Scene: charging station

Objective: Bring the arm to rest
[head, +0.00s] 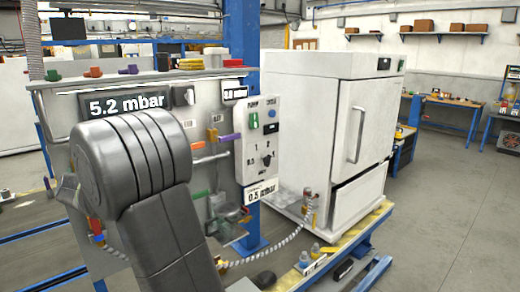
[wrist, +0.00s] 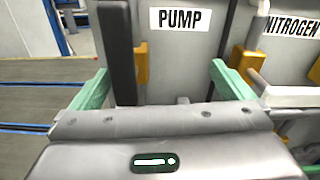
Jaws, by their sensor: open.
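My gripper (wrist: 160,70) shows in the wrist view, with its two green fingers wide apart and nothing between their tips. It faces a grey panel with a PUMP label (wrist: 180,18). A dark upright bar (wrist: 117,50) stands close by the left finger; I cannot tell whether they touch. My grey arm (head: 140,165) fills the lower left of the head view, raised and bent in front of the station panel. My gripper is hidden in that view.
The station panel (head: 75,120) has a 5.2 mbar display (head: 127,104), and a control box (head: 260,140) with a knob. A white oven-like cabinet (head: 325,110) stands to its right. A NITROGEN label (wrist: 291,27) is right of PUMP. Floor (head: 450,200) at right is clear.

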